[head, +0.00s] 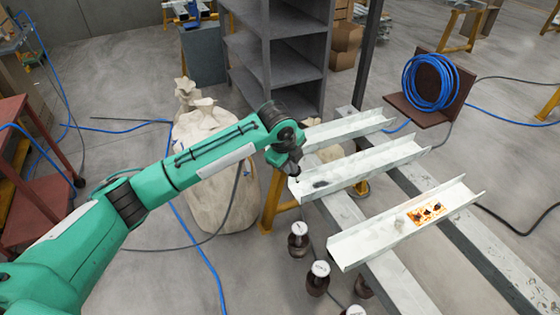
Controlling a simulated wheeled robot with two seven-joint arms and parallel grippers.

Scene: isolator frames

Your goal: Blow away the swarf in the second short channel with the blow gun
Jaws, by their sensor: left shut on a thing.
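Three short pale channels lie side by side across two long beams: a far one (345,129), a middle one (372,164) and a near one (360,244). A dark patch of swarf (321,183) lies in the left end of the middle channel. The near channel holds an orange patch (427,213) with dark bits and a small greyish heap (399,224). My left gripper (290,164) is just above the left end of the middle channel. It is shut on a dark thing, apparently the blow gun, mostly hidden by the wrist. My right gripper is out of view.
Long beams (470,252) run under the channels on yellow trestles (272,203). Dark bottles with white caps (318,278) stand at the near left of the beams. A pale sack (205,195) and grey shelves (275,60) are behind my arm. A blue hose coil (432,84) is at right.

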